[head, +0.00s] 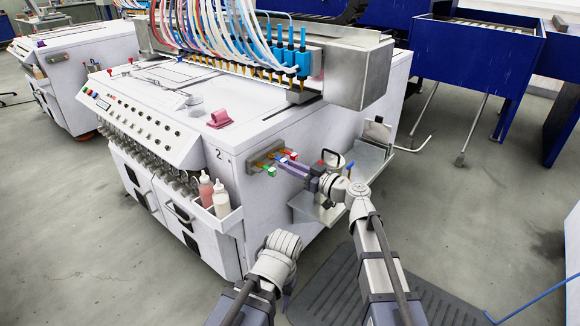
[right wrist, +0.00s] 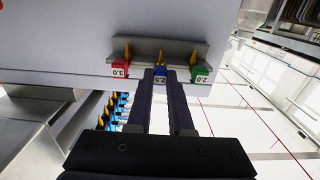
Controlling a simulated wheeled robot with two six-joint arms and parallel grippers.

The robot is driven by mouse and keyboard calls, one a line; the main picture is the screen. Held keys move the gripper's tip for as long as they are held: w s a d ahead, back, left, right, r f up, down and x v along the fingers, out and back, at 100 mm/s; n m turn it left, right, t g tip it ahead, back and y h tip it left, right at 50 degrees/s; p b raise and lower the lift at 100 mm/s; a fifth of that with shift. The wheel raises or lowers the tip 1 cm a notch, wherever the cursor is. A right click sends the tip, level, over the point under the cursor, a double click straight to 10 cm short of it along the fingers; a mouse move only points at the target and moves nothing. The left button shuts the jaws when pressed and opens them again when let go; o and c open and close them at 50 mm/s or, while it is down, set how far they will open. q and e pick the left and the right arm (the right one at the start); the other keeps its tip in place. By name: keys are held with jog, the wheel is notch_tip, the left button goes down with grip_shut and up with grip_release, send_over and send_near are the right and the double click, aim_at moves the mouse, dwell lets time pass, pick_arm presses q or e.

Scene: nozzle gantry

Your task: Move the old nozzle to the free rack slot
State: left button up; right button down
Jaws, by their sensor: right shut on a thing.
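The nozzle rack (head: 259,157) is a small metal bracket on the machine's white side wall. In the right wrist view its ledge (right wrist: 185,52) carries a red block marked 3.0 (right wrist: 120,69) and a green block marked 2.0 (right wrist: 202,71), each with a brass tip. My right gripper (head: 304,172) is shut on the blue nozzle marked 2.5 (right wrist: 160,76), between those two, at the rack's middle. Its brass tip points at the ledge; I cannot tell whether it is fully seated. My left gripper (head: 288,284) is mostly hidden by its wrist.
A steel shelf (head: 309,210) juts from the wall below my right gripper. A white bin (head: 222,222) with two bottles hangs left of the rack. Blue-topped feeders with hoses (head: 290,58) stand on the machine. Open floor lies to the right.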

jog(key=shift+f, duration=0.2)
dwell(0.6)
jog(key=c, duration=0.7)
grip_release()
jog(key=shift+c, duration=0.2)
